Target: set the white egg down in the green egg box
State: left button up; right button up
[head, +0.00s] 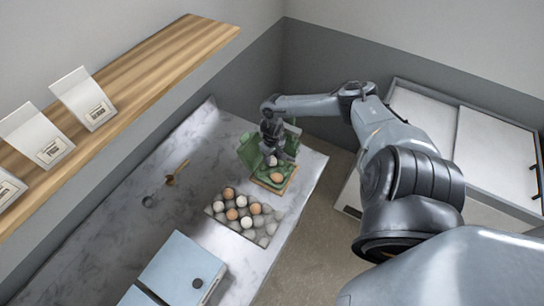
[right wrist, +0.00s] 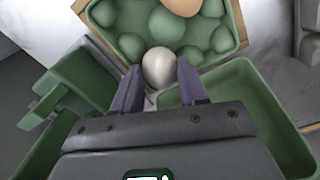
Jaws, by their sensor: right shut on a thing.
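The green egg box (head: 245,154) stands open at the far end of the marble counter, on a wooden board. A brown egg (head: 277,178) sits in it; part of that egg shows at the top of the right wrist view (right wrist: 182,5). My right gripper (head: 272,151) is over the box. In the right wrist view its fingers (right wrist: 158,84) are shut on the white egg (right wrist: 159,66), at the near edge of the cupped part (right wrist: 133,45). The white egg also shows in the head view (head: 272,160). I cannot tell whether it touches the box. My left gripper is not in view.
A grey egg tray (head: 266,241) with several white and brown eggs lies on the counter in front of the box. A small spoon-like tool (head: 170,180) lies to the left. A blue box (head: 181,268) is nearer. A wooden shelf (head: 150,70) with white packets overhangs the left.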

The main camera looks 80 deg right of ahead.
jog(key=shift+f, duration=0.45)
dwell(0.3)
jog(key=o, duration=0.8)
jog(key=shift+r, duration=0.2)
